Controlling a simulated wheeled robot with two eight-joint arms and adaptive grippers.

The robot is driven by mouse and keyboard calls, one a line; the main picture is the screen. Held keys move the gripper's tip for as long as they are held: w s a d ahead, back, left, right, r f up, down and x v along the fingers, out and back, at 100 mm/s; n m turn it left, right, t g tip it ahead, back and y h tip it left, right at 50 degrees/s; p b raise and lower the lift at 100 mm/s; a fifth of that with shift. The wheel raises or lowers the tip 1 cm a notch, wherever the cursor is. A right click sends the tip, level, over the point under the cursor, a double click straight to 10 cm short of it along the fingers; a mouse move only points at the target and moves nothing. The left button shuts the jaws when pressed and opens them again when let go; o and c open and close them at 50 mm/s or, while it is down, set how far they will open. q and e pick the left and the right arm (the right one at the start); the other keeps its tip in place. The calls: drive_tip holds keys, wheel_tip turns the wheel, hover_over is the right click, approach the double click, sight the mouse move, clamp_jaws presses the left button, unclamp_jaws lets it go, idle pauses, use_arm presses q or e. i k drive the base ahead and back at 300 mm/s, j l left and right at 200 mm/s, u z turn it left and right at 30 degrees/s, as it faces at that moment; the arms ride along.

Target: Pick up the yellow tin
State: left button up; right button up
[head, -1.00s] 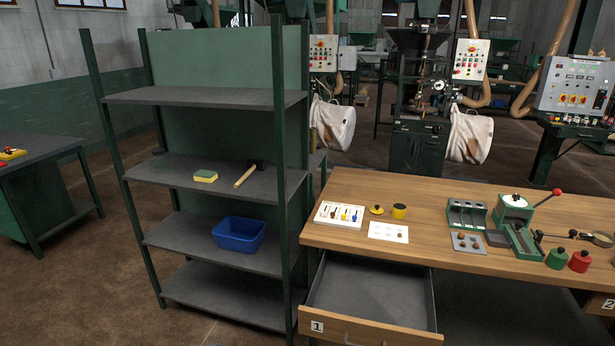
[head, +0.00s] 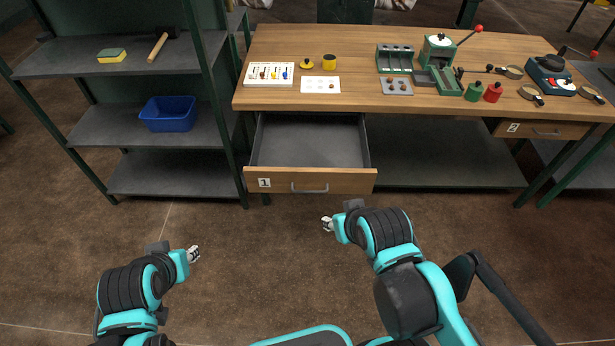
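The yellow tin (head: 329,62) is a small open-looking cylinder with a dark top, standing upright on the wooden workbench (head: 345,98) near its back left. A yellow disc with a black knob (head: 306,63), perhaps its lid, lies just left of it. My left gripper (head: 195,254) is over the floor at lower left, far from the tin. My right gripper (head: 326,224) is over the floor in front of the open drawer, well below and in front of the tin. Both grippers look empty, but they are too small to tell whether they are open or shut.
Drawer 1 (head: 284,182) is pulled out below the bench's left end. A picture board (head: 269,74) and white card (head: 320,84) lie near the tin. Green devices (head: 394,58) and red and green tins stand to the right. A shelf (head: 100,128) with a blue bin (head: 168,114) is left.

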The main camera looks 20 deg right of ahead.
sight(329, 62)
drive_tip(key=i+l+z, duration=0.1)
drive_tip(key=l, duration=0.35)
drive_tip(key=i+l+z, duration=0.1)
drive_tip(key=i+l, duration=0.2)
drive_tip(key=l, duration=0.2)
drive_tip(key=i+l+z, duration=0.1)
drive_tip(key=l, duration=0.3)
drive_tip(key=i+l+z, duration=0.1)
drive_tip(key=i+l, duration=0.25)
drive_tip(key=i+l+z, duration=0.1)
drive_tip(key=l, duration=0.4)
drive_tip(key=i+z, duration=0.25)
drive_tip(key=i, duration=0.95)
